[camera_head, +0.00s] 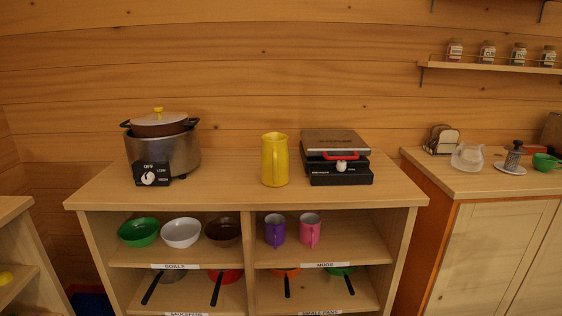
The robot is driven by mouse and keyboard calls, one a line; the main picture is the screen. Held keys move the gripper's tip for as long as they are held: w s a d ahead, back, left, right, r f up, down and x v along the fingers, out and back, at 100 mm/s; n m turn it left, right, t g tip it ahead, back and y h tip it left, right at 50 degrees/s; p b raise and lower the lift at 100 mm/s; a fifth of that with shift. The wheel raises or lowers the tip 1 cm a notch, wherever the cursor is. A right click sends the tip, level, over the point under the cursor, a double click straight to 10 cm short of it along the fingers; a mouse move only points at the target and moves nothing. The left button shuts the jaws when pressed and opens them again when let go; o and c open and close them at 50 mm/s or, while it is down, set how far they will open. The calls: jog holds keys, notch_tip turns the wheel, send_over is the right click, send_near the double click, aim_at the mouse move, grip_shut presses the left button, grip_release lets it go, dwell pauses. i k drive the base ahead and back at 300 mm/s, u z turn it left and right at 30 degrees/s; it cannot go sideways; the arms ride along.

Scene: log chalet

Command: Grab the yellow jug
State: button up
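The yellow jug (275,160) stands upright on the wooden top of a low shelf unit (226,190), a little right of its middle. Its handle faces the camera. It stands between a slow cooker on the left and a waffle-maker-like appliance on the right, apart from the cooker and close to the appliance. My gripper is not in view.
The slow cooker (164,150) has a control dial and a lidded pot on top. The black appliance (337,158) has a red handle. The countertop is clear in front of the jug.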

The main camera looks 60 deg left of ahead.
aim_at(275, 156)
jog(key=z, duration=0.1)
jog(key=i, duration=2.4)
jog(key=u, duration=2.4)
